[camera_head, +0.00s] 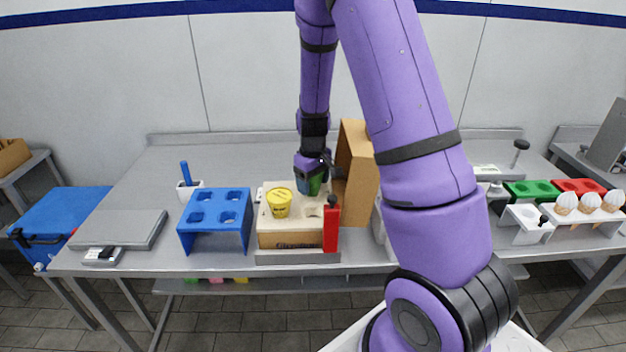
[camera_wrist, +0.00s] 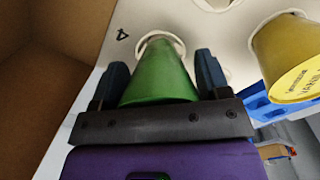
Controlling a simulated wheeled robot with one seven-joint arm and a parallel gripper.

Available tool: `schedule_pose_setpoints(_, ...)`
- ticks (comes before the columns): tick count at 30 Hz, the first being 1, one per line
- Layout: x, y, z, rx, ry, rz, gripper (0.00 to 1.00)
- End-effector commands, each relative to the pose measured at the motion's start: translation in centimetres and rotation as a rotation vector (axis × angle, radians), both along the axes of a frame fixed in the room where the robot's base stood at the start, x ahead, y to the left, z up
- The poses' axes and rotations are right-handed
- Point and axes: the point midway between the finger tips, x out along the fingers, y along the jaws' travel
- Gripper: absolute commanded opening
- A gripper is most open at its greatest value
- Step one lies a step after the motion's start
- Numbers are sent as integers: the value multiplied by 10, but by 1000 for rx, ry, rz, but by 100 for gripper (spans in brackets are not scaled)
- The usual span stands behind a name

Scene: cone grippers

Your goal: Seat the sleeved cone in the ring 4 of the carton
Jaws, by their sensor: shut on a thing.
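The sleeved cone is green and shows in the wrist view (camera_wrist: 158,76), narrow end away from me. My gripper (camera_wrist: 155,82) is shut on it, with one dark blue finger on each side. The cone's narrow end overlaps a ring (camera_wrist: 176,41) beside the printed 4 on the carton's pale top (camera_wrist: 130,15). I cannot tell how deep the tip is in the ring. In the head view my gripper (camera_head: 312,168) and the green cone (camera_head: 317,184) are over the back right of the carton (camera_head: 285,240). The ring under the cone is hidden there.
A yellow lidded cone (camera_head: 279,203) sits in the carton's front left. A tall brown panel (camera_head: 359,175) stands close to the right of my gripper. A red upright piece (camera_head: 331,230) is at the carton's front right. A blue holed stand (camera_head: 215,215) is to the left.

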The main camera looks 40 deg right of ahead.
Motion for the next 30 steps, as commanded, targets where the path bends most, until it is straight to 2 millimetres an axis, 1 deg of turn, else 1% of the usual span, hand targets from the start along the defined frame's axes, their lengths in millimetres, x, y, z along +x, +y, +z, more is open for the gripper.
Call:
schedule_pose_setpoints(18,0,0,-13,1,0,-1,44)
schedule_pose_setpoints(27,0,0,-14,0,0,-1,44)
schedule_pose_setpoints(28,0,0,-14,0,0,-1,76)
schedule_pose_setpoints(29,0,0,-14,0,-1,-1,83)
schedule_pose_setpoints(30,0,0,-14,0,-1,0,92)
